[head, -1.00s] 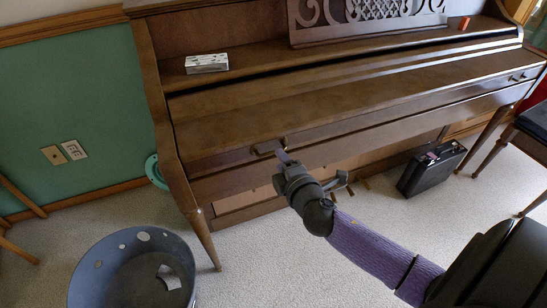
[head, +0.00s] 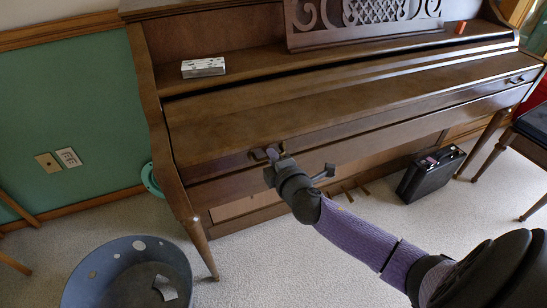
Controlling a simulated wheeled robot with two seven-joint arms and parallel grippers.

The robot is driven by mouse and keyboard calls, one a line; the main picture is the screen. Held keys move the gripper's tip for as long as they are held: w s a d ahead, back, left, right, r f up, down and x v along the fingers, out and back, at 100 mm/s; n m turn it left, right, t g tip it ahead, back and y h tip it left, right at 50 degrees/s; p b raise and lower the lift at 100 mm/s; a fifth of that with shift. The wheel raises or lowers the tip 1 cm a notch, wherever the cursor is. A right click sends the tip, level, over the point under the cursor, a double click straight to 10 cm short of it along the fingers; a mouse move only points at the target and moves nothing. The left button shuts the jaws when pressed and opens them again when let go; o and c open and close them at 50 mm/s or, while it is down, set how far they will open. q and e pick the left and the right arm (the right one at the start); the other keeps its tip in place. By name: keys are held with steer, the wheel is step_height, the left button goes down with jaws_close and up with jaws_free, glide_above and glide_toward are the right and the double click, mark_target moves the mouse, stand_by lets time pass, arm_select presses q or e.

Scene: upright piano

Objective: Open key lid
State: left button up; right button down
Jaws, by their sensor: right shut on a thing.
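The brown wooden key lid (head: 340,100) of the upright piano is closed, a long flat panel above the front edge. A small handle (head: 258,154) sits on its front at the left, and another handle (head: 516,79) sits at the far right. My right gripper (head: 273,155) is at the left handle, its fingers shut on it. The fingers partly hide the handle. My left gripper is not in view.
A music stand (head: 360,25) rises behind the lid. A small white box (head: 203,67) and an orange object (head: 460,27) lie on the ledge behind the lid. A blue-grey bin (head: 88,280) stands at the lower left. A black case (head: 430,174) and a dark-seated bench (head: 535,122) are at the right.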

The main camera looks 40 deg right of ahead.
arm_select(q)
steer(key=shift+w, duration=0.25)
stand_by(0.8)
